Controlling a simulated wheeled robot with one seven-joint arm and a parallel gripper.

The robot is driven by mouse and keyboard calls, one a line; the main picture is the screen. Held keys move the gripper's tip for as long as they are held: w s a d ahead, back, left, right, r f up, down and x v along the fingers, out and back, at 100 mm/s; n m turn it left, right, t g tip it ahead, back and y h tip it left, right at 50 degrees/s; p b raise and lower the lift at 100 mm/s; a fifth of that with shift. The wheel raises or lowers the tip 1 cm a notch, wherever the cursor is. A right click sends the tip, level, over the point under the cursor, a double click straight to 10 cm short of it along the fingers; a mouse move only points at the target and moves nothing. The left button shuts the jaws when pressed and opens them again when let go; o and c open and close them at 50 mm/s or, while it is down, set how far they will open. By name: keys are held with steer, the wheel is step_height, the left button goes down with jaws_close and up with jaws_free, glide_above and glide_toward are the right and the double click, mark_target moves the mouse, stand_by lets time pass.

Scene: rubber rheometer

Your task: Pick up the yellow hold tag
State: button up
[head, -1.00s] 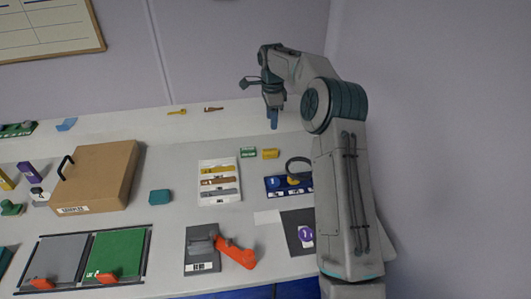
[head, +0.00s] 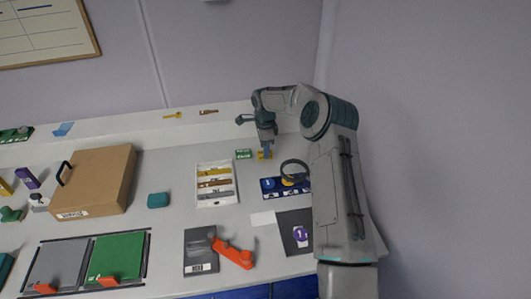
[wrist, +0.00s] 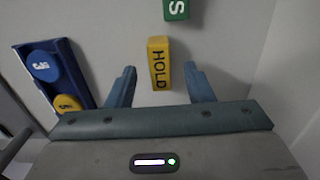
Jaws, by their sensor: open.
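The yellow hold tag (wrist: 158,63) lies on the pale bench, its word HOLD readable in the wrist view. It sits between and slightly ahead of the two blue fingers of my gripper (wrist: 160,88), which are apart with nothing between their tips but the tag's near end. In the head view my gripper (head: 265,152) is over the tag (head: 262,156), pointing down, and partly hides it. I cannot tell whether the fingers touch the bench.
A green tag (wrist: 176,9) lies just beyond the yellow one. A blue tray (wrist: 62,78) with round blue and yellow pieces stands to the left in the wrist view. A white tray (head: 217,163) with coloured strips lies left of the tag in the head view.

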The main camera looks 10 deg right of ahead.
steer(key=shift+f, duration=1)
jaws_close()
steer(key=shift+r, duration=0.2)
